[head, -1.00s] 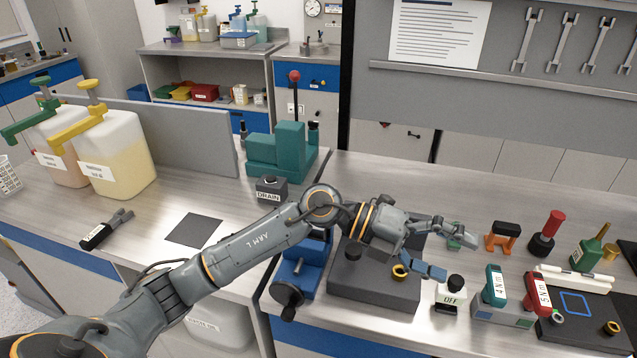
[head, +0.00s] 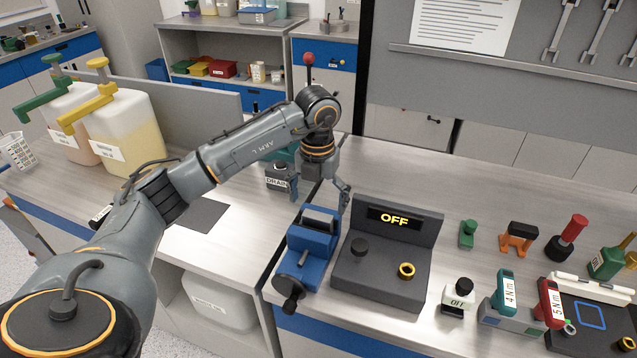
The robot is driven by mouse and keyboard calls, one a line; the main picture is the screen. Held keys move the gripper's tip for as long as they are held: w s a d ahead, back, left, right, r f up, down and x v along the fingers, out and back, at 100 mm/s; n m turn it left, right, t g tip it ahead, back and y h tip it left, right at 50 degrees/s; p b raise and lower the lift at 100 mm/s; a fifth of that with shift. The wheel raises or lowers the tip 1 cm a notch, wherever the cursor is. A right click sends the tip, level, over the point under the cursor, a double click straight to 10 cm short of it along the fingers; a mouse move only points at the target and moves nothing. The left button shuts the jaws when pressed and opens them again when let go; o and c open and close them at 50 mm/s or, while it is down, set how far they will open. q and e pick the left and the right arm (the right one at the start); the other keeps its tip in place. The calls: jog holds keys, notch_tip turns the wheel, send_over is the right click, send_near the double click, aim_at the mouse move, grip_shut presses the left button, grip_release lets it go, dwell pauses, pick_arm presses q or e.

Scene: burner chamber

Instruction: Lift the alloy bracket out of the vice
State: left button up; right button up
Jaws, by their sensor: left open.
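The blue vice (head: 300,262) stands at the front left corner of the right-hand bench, its round handle toward me. A dark grey piece shows at the top of its jaws; I cannot tell whether it is the alloy bracket or a jaw, and no bracket shows clearly elsewhere. My left gripper (head: 322,196) points down, open and empty, just behind and above the vice, apart from it. My right gripper is not in view.
The dark control box (head: 385,283) with an OFF display is right of the vice. The DRAIN block (head: 279,179) and the teal press, partly hidden by my arm, are behind left. Small tools and bottles stand along the right of the bench.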

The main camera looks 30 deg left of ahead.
aim_at(318, 215)
pick_arm(q)
notch_tip(318, 215, down, 8)
jog(key=shift+f+p, duration=0.1)
jog(key=shift+p, duration=0.8)
jog(key=shift+f, duration=0.3)
jog(key=shift+c, duration=0.5)
jog(key=c, duration=1.7)
jog(key=shift+o, duration=0.2)
jog(key=shift+r+p, duration=0.55)
jog(key=shift+r, duration=0.5)
jog(key=shift+r, duration=0.1)
jog(key=shift+r+p, duration=1.05)
jog(key=shift+r, duration=0.4)
